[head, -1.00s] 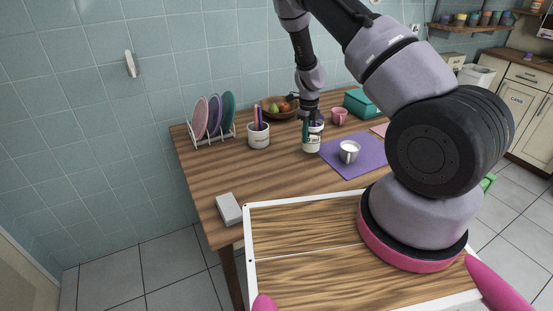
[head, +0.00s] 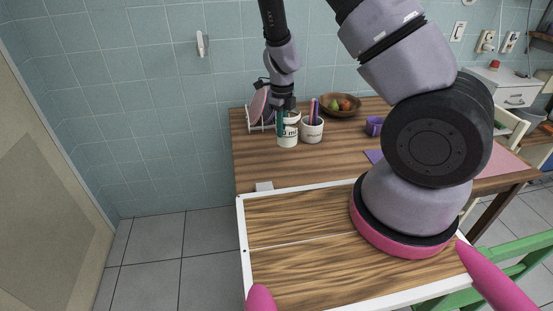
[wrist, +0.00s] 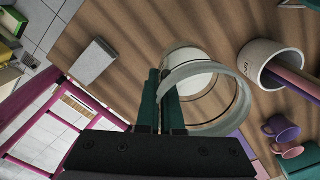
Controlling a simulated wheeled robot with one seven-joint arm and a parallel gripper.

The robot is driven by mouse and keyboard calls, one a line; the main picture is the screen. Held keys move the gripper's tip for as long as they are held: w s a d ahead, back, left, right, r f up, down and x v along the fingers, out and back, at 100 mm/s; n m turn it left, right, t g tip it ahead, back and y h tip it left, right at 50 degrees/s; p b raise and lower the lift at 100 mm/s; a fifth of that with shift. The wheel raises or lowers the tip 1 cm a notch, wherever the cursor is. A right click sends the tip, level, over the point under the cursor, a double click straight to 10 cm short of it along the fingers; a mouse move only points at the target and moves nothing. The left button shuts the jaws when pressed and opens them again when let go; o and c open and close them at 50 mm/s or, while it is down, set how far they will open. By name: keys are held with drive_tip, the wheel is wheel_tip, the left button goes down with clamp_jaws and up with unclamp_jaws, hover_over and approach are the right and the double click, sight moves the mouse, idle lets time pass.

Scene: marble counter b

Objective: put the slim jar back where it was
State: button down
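The slim jar (head: 288,137) is a pale jar with dark lettering, upright over the wooden table between the dish rack and the pen cup. In the wrist view its round glass rim (wrist: 246,100) faces me, with white lower down. My gripper (head: 280,120) comes down from above at the jar's left side. In the wrist view the teal fingers of my gripper (wrist: 161,100) are close together on the jar's wall, one on each side. A small gap under the jar cannot be made out in the head view.
A white pen cup (head: 312,131) stands close to the jar's right. A dish rack with plates (head: 259,106) is just behind left. A fruit bowl (head: 341,106) and purple mug (head: 374,125) are farther right. A grey block (head: 264,186) lies at the front edge; the table between is bare.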

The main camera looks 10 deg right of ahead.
sight(281, 141)
wheel_tip(281, 141, down, 5)
drive_tip(key=shift+f, duration=1.95)
drive_tip(key=shift+f, duration=0.1)
drive_tip(key=c, duration=1.1)
unclamp_jaws()
wheel_tip(281, 141, up, 12)
drive_tip(key=shift+r, duration=0.15)
